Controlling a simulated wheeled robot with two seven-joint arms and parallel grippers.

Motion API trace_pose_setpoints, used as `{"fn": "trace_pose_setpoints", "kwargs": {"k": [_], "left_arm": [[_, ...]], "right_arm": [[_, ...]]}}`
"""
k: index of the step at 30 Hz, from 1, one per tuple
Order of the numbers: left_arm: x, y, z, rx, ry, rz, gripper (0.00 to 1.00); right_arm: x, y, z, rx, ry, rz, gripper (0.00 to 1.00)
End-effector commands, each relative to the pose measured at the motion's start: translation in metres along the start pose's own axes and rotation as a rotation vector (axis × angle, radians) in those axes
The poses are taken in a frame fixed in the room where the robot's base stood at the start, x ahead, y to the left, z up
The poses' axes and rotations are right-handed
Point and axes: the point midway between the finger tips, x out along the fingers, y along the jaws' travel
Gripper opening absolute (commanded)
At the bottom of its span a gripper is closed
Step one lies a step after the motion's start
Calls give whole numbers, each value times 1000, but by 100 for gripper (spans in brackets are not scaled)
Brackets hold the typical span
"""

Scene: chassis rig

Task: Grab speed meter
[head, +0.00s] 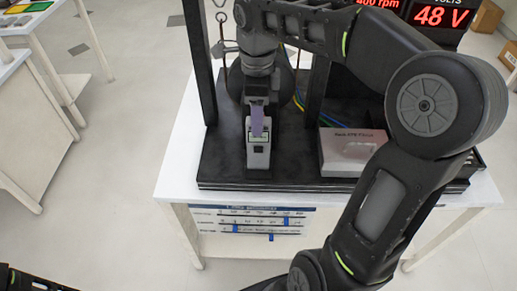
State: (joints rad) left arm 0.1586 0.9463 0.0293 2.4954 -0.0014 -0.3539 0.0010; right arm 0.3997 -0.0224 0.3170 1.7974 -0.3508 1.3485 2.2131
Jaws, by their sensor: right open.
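A small upright device (258,146), which looks like the speed meter, stands on the black base plate. It has a purple upper part and a grey-white lower face with a dark surround. My right gripper (258,106) comes down from above, directly over the device, and is open. Its fingers overlap the purple top in the head view, and I cannot tell whether they touch it. My left gripper is out of view; only a dark part of my left arm shows at the bottom left corner.
The black base plate (230,168) lies on a white table (182,150). A white-pink box (350,152) is right of the device. Dark posts (203,62) rise behind. Red displays (440,17) are at the back right. My right arm covers much of the right side.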

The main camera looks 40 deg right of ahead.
Motion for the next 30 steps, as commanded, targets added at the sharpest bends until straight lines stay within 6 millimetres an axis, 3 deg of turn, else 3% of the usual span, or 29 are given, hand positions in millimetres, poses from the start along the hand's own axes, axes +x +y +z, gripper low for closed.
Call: {"fn": "trace_pose_setpoints", "kwargs": {"k": [7,18,30], "left_arm": [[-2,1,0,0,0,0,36],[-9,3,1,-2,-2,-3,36],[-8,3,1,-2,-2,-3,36]], "right_arm": [[7,1,-1,1,2,4,55],[51,2,-2,0,1,2,55],[52,1,-2,0,1,1,55]]}}
